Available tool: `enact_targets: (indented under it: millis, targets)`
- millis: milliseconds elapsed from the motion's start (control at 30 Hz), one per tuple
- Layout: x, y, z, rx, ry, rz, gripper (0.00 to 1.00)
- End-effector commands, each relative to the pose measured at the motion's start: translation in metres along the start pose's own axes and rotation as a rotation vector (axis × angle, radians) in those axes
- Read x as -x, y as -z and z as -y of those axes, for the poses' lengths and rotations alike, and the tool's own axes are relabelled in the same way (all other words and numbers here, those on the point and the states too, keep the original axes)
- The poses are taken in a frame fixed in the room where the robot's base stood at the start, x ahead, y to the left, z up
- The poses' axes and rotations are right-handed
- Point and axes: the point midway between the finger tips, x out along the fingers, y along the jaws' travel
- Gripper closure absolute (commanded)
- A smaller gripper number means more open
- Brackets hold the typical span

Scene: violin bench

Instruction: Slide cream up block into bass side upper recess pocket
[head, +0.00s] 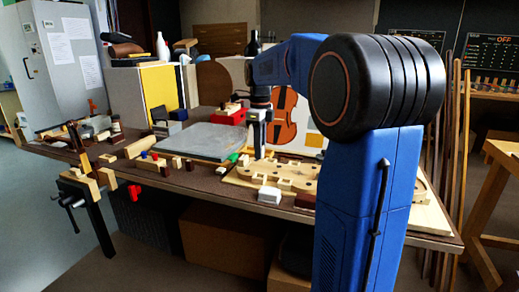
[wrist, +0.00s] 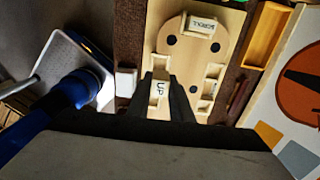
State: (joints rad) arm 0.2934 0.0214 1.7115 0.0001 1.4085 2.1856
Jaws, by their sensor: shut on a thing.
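The cream up block (wrist: 159,87), lettered "UP", sits between the dark fingers of my gripper (wrist: 159,92) in the wrist view. My gripper is shut on it. The block is over the left edge of the pale wooden violin form (wrist: 190,62); I cannot tell whether it touches the form or sits inside a pocket. In the head view my gripper (head: 259,152) points down at the form (head: 282,182), and the block is too small to make out there. The recess under the block is hidden by the block and fingers.
A lettered cream block (wrist: 202,24) sits at the form's upper end. Open notches (wrist: 212,71) show on its right side. A white block (head: 270,194) stands in front of the form. A grey slab (head: 194,141) lies left, and a violin picture (head: 283,115) stands behind.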

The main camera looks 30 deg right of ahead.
Motion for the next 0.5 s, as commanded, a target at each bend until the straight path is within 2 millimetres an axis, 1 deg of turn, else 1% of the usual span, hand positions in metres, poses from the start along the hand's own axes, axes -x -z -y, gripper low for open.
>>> enact_targets:
  millis: [233, 500]
  targets:
    - [-0.007, 0.0, 0.0, 0.0, -0.001, -0.001, 1.0]
    - [-0.028, 0.0, 0.0, 0.0, -0.001, -0.001, 1.0]
